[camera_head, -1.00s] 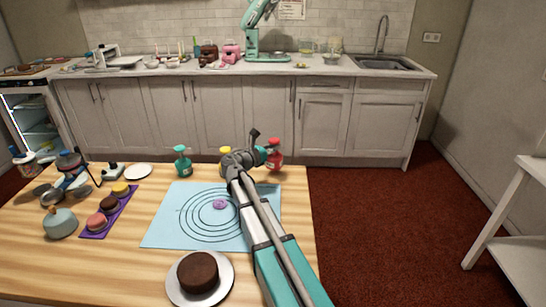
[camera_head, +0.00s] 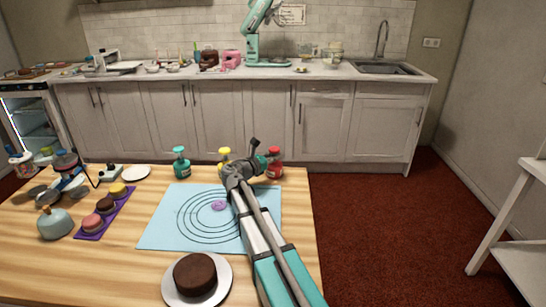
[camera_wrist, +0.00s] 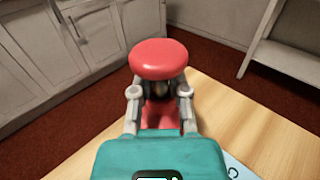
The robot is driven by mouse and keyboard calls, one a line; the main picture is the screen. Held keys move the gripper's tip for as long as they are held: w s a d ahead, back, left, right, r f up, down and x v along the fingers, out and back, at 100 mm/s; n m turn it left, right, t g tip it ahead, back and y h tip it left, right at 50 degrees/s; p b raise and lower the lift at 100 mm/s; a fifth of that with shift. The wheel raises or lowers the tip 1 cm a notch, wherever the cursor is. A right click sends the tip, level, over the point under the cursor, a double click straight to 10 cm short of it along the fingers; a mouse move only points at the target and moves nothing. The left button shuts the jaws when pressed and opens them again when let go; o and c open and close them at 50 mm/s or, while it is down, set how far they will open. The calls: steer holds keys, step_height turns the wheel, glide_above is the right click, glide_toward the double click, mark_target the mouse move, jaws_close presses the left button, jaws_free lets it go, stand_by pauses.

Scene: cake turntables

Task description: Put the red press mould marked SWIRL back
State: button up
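The red press mould (camera_head: 274,166) stands at the back right of the wooden table, partly hidden by my gripper in the head view. In the wrist view its round red top (camera_wrist: 158,58) is beyond my fingers, with its red body showing between them. My gripper (camera_head: 258,160) is low beside it, with its fingers on both sides of the mould's narrow neck; it also shows in the wrist view (camera_wrist: 160,92). It appears shut on the neck. The mould looks upright, its base at or very near the table top. The SWIRL marking is not readable.
A teal press mould (camera_head: 181,162) and a yellow one (camera_head: 225,157) stand left of the red one. A blue mat (camera_head: 160,232) with a small purple piece (camera_head: 219,206) lies in front. A chocolate cake (camera_head: 195,273) sits on a turntable. The table's right edge is close.

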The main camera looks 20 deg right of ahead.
steer(key=shift+o, duration=1.3)
steer(key=shift+r, duration=0.25)
steer(key=v, duration=1.2)
steer(key=shift+f, duration=0.15)
